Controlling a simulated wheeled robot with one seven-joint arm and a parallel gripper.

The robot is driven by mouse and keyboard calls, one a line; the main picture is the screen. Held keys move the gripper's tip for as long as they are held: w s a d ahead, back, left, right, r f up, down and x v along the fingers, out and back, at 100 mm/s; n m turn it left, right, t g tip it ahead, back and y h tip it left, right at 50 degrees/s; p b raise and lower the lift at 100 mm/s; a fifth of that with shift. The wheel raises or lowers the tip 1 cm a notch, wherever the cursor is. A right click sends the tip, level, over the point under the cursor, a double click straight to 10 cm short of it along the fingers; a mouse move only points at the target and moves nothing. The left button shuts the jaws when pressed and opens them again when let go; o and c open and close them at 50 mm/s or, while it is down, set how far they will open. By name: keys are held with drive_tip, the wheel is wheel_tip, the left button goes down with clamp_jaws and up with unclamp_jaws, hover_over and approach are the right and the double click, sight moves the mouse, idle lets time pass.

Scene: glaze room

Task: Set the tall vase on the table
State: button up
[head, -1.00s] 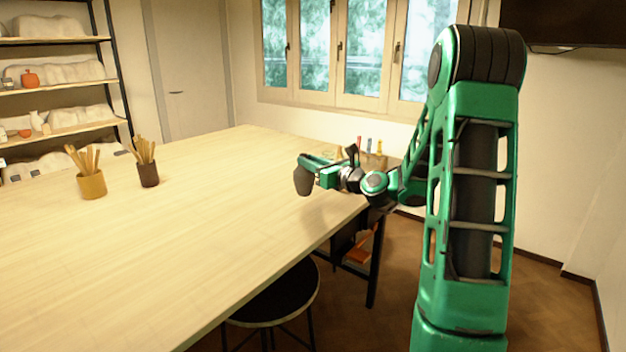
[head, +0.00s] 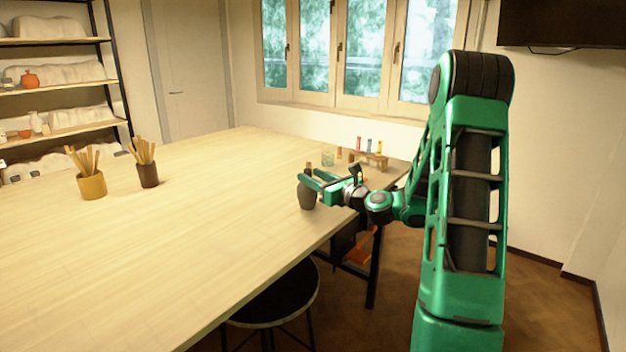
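The dark grey vase (head: 307,196) is upright over the table's right part, near its front edge. Its base looks at or very close to the tabletop; I cannot tell for sure that it touches. My green gripper (head: 313,178) reaches in from the right at the vase's upper part, one finger on the near side and one on the far side. The fingers hide part of the vase's top. At this size I cannot tell whether they grip it or stand apart from it. The pale wooden table (head: 200,245) fills the left and middle.
An ochre cup (head: 92,186) and a brown cup (head: 149,175) with wooden tools stand on the table's left. Small jars (head: 328,158) and a little wooden rack (head: 376,161) stand behind my gripper. A dark stool (head: 275,297) is at the front edge. The table's middle is clear.

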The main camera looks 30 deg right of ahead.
drive_tip(key=s+d, duration=0.1)
drive_tip(key=s, duration=1.1)
drive_tip(key=shift+d, duration=0.4)
drive_tip(key=s+a+f+n+g, duration=0.1)
drive_tip(key=s+f+n+g, duration=0.3)
drive_tip(key=n, duration=0.6)
drive_tip(key=s+a+f+n+g, duration=0.25)
drive_tip(key=n+g, duration=0.35)
drive_tip(key=n, duration=0.4)
drive_tip(key=s+a+n+g+h, duration=0.1)
drive_tip(key=s+n+g, duration=0.3)
drive_tip(key=s, duration=0.9)
drive_tip(key=s+a+n+g+h, duration=0.1)
drive_tip(key=s+a+n+g, duration=0.2)
drive_tip(key=s, duration=1)
drive_tip(key=shift+a+n+g, duration=0.4)
drive_tip(key=shift+a+n, duration=0.1)
drive_tip(key=shift+a, duration=0.35)
